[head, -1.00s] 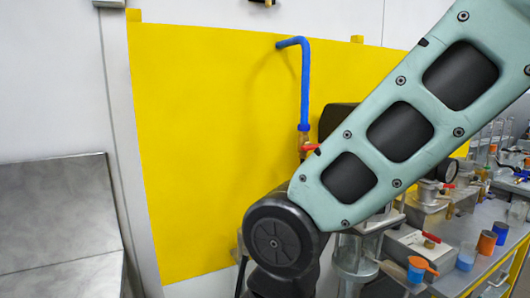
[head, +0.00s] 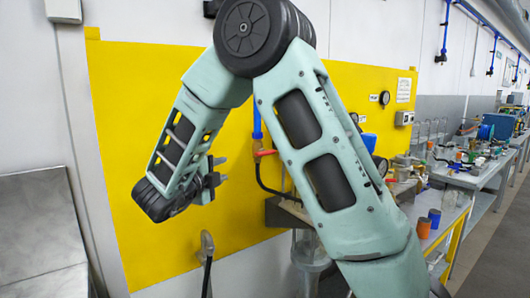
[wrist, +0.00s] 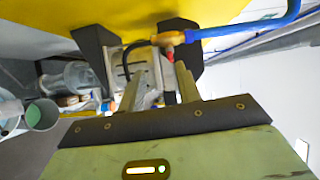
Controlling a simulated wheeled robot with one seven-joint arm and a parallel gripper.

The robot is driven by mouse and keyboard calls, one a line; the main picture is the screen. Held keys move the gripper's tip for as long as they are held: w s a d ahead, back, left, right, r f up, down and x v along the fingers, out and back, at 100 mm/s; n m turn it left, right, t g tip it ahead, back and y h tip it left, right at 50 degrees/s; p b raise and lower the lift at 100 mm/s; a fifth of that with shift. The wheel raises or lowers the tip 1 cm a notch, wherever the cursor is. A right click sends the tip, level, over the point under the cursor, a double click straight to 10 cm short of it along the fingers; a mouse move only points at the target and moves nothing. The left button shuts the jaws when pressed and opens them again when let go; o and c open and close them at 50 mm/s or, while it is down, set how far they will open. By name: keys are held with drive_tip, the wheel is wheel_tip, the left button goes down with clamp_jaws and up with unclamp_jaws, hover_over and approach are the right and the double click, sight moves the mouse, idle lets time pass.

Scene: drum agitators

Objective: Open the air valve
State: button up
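The air valve has a red handle (head: 265,153) and sits at the lower end of a blue pipe (head: 257,122) on the yellow wall panel. My arm partly covers the pipe in the head view. My gripper (head: 220,170) is left of the handle and apart from it, its fingers pointing right. In the wrist view my gripper (wrist: 138,50) is open, with nothing between its dark fingers. The brass valve body (wrist: 170,38) and the red handle (wrist: 170,56) show near the right finger, with the blue pipe (wrist: 250,29) running off right.
A black hose curves down from the valve. A grey fitting (head: 207,241) with a hose is low on the panel. A workbench (head: 455,178) with cups and instruments stands at the right. A metal surface (head: 40,240) is at the left.

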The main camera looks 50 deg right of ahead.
sight(261, 155)
drive_tip(key=d+g+p, duration=0.1)
drive_tip(key=d+p, duration=0.1)
drive_tip(key=d, duration=0.4)
drive_tip(key=d+m+p, duration=0.1)
drive_tip(key=d+p, duration=0.2)
drive_tip(key=d, duration=0.2)
drive_tip(key=d+r+m+g+h+p, duration=0.1)
drive_tip(key=d+p, duration=0.1)
drive_tip(key=d, duration=0.4)
drive_tip(key=shift+w+d+g+p, duration=0.15)
drive_tip(key=shift+d+g+p, duration=0.15)
drive_tip(key=shift+p, duration=0.05)
drive_tip(key=shift+w+d+f, duration=0.1)
drive_tip(key=shift+d+f, duration=0.05)
drive_tip(key=shift+d, duration=0.55)
drive_tip(key=shift+c, duration=0.3)
clamp_jaws()
